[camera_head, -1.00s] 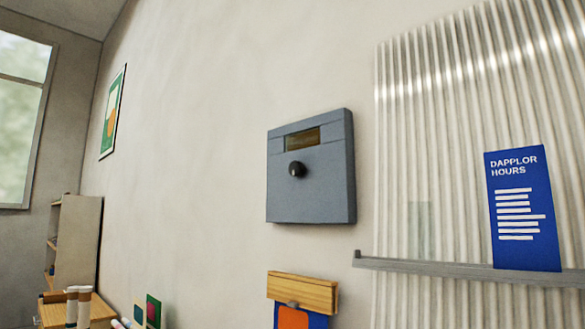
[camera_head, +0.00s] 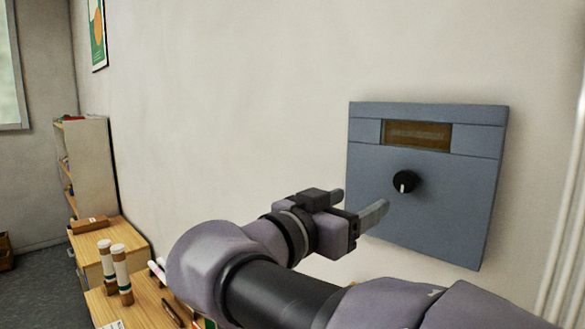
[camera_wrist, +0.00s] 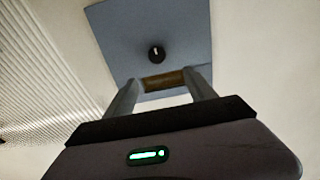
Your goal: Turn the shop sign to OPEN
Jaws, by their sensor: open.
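The shop sign is a blue-grey panel (camera_head: 440,215) on the wall, with a dark brownish window (camera_head: 417,134) near its top; any lettering in it is too faint to read. A round black knob (camera_head: 404,182) with a pale mark towards its lower side sits below the window. My gripper (camera_head: 360,202) is open and empty, in front of the panel's left side, apart from the knob. In the wrist view the panel (camera_wrist: 180,25) appears inverted, with the knob (camera_wrist: 156,53) beyond the fingertips and the window (camera_wrist: 164,80) between them.
A wooden table with two white-and-brown tubes (camera_head: 120,270) stands at lower left, partly behind my arm. A shelf unit (camera_head: 90,170) stands in the left corner. A picture (camera_head: 97,35) hangs at upper left.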

